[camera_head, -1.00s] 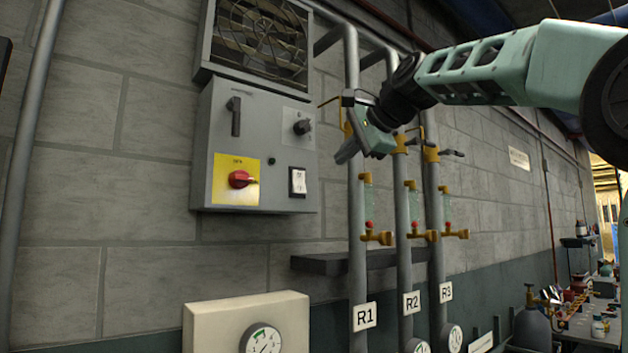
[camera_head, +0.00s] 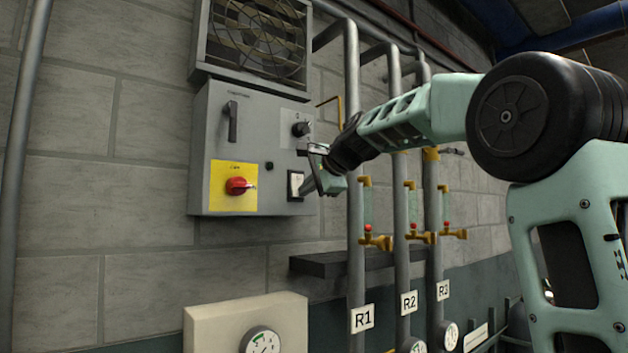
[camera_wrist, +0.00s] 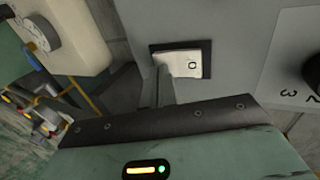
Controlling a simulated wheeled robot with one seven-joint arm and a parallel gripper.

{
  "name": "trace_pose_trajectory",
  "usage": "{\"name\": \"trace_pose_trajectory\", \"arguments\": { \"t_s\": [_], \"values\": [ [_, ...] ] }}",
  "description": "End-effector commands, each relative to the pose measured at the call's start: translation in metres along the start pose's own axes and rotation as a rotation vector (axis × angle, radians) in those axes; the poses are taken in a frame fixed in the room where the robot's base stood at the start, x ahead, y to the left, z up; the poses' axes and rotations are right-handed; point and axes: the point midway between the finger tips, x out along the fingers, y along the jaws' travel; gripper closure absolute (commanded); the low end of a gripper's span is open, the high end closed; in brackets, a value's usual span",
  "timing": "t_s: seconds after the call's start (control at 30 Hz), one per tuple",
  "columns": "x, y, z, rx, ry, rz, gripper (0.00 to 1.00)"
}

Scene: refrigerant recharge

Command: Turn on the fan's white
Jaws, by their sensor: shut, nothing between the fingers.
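The fan (camera_head: 258,40) sits behind a grille above a grey control box (camera_head: 212,135) on the block wall. The white rocker switch (camera_head: 296,184) is in a black frame at the box's lower right; in the wrist view the white switch (camera_wrist: 184,64) shows a "0" mark. My gripper (camera_head: 308,188) is shut and empty, its tips at the switch's right side in the head view. In the wrist view my gripper's fingertips (camera_wrist: 163,68) overlap the switch's left part. I cannot tell whether they touch it.
Pipes R1 (camera_head: 353,260), R2 (camera_head: 402,260) and R3 (camera_head: 433,260) with brass valves stand close on the right.

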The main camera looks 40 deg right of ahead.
Motion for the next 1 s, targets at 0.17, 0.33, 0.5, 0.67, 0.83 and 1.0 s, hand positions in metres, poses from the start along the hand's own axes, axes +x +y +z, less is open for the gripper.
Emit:
{"name": "trace_pose_trajectory", "arguments": {
  "t_s": [0.17,0.33,0.5,0.67,0.83,1.0],
  "values": [
    [0.001,0.0,0.0,0.0,0.0,0.0,1.0],
    [0.001,0.001,0.0,0.0,0.0,-0.002,1.0],
    [0.008,0.007,0.0,-0.001,0.0,-0.038,1.0],
    [0.007,0.0,0.001,-0.001,-0.001,-0.057,1.0],
    [0.006,-0.001,0.0,-0.001,-0.001,-0.057,1.0],
    [0.003,-0.007,0.0,0.0,-0.001,-0.058,1.0]
  ]
}}
